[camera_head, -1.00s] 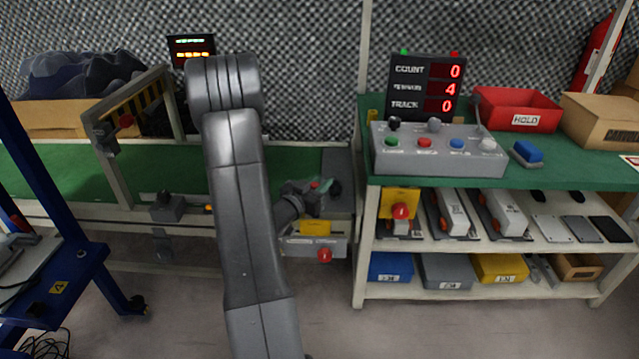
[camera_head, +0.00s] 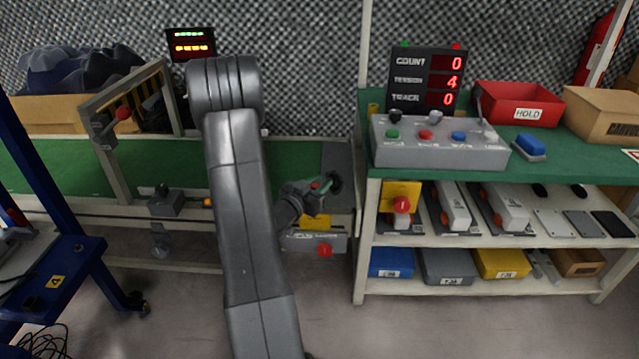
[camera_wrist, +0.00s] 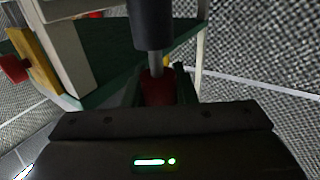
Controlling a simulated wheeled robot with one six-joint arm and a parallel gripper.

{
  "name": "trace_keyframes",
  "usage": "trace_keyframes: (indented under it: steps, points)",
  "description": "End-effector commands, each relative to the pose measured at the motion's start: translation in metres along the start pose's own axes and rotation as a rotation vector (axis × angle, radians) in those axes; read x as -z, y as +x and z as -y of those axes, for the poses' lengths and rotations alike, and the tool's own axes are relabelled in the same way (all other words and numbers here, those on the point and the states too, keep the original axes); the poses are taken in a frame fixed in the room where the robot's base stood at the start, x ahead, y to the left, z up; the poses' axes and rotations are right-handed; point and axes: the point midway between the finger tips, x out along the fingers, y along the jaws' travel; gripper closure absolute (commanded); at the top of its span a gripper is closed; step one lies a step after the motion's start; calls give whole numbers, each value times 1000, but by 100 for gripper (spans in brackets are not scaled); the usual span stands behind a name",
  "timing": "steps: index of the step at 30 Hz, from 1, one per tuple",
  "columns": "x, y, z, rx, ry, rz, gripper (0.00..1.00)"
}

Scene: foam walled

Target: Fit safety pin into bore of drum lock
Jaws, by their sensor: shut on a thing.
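My gripper (camera_head: 322,190) is beyond my arm, in front of the right end of the green conveyor in the head view. In the wrist view its jaws (camera_wrist: 157,92) are shut on a red piece, which I take to be the safety pin (camera_wrist: 158,86). A thin grey metal rod (camera_wrist: 155,62) runs from the red piece up to a thick dark cylinder (camera_wrist: 150,24). I cannot tell whether that cylinder belongs to the pin. The lower part of the red piece is hidden by the gripper body. I cannot pick out the drum lock or its bore for certain.
A grey box with a yellow part and red button (camera_head: 324,250) sits below my gripper. To the right stands a shelf bench with a control console (camera_head: 438,150) and a red HOLD bin (camera_head: 517,115). A grey box with a black knob (camera_head: 172,203) is on the conveyor's front edge.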

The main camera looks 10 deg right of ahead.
Motion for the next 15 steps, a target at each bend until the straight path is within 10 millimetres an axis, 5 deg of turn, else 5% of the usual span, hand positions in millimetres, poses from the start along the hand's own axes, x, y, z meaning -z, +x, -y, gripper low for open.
trace_keyframes:
  steps: [11, 12, 15]
  points:
    - [-10, 0, 0, 0, -1, 0, 98]
    - [-10, 0, 0, 0, -1, 0, 74]
    - [-10, 0, 0, 0, -1, 0, 54]
